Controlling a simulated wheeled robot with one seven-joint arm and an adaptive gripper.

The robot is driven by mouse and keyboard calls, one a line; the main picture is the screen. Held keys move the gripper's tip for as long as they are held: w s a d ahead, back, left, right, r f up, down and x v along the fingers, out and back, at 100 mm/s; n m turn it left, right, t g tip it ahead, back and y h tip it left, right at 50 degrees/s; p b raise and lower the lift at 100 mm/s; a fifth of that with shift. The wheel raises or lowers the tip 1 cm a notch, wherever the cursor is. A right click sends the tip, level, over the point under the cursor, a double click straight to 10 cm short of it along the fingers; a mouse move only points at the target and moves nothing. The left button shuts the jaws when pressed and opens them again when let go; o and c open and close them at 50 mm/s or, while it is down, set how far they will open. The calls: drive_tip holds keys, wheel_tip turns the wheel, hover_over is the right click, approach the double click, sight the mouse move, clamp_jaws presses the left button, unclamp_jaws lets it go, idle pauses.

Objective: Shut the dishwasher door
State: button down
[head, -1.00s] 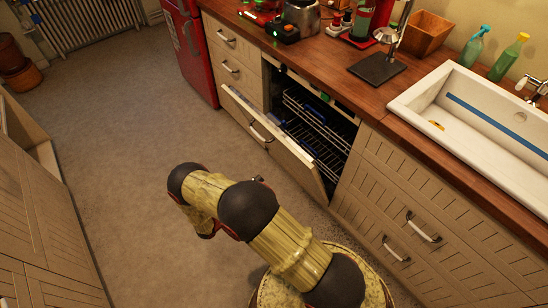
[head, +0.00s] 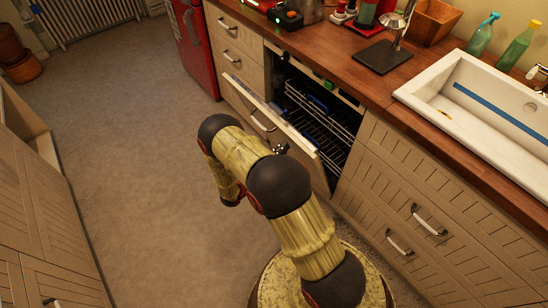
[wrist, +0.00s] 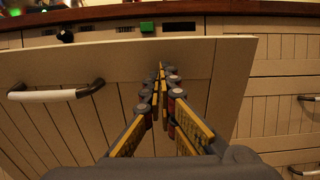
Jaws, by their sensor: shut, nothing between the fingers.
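The dishwasher door (head: 241,98) is partly open, its top tilted out from the counter front. Behind it the dark cavity and wire racks (head: 318,122) show. The door front fills much of the wrist view (wrist: 121,66), with its curved handle (wrist: 56,95) at the left. My gripper (wrist: 161,68) is shut and empty, its fingertips pointing at the upper part of the door, right of the handle. They look at or very near the panel; I cannot tell whether they touch. In the head view my arm hides part of the door's lower front.
Drawers with handles (head: 398,243) stand right of the dishwasher, below the sink (head: 420,95). Drawers (head: 230,55) and a red fridge (head: 192,45) are to the left. Open floor (head: 130,150) lies left of my arm; wooden cabinets (head: 45,225) line the far left.

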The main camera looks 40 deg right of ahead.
drive_tip(key=shift+d+r, duration=0.2)
drive_tip(key=shift+d, duration=0.25)
drive_tip(key=shift+d+r, duration=0.15)
drive_tip(key=shift+d, duration=0.05)
drive_tip(key=d+r+y+p, duration=0.2)
drive_tip(key=d+p, duration=0.2)
drive_tip(key=d, duration=0.7)
drive_tip(key=w+d+r+y+p, duration=0.1)
drive_tip(key=d+p, duration=0.4)
drive_tip(key=d, duration=0.5)
wheel_tip(320, 180, up, 3)
drive_tip(key=shift+d+f+y, duration=0.2)
drive_tip(key=shift+d+y, duration=0.15)
drive_tip(key=shift+y, duration=0.45)
drive_tip(key=shift+a, duration=0.1)
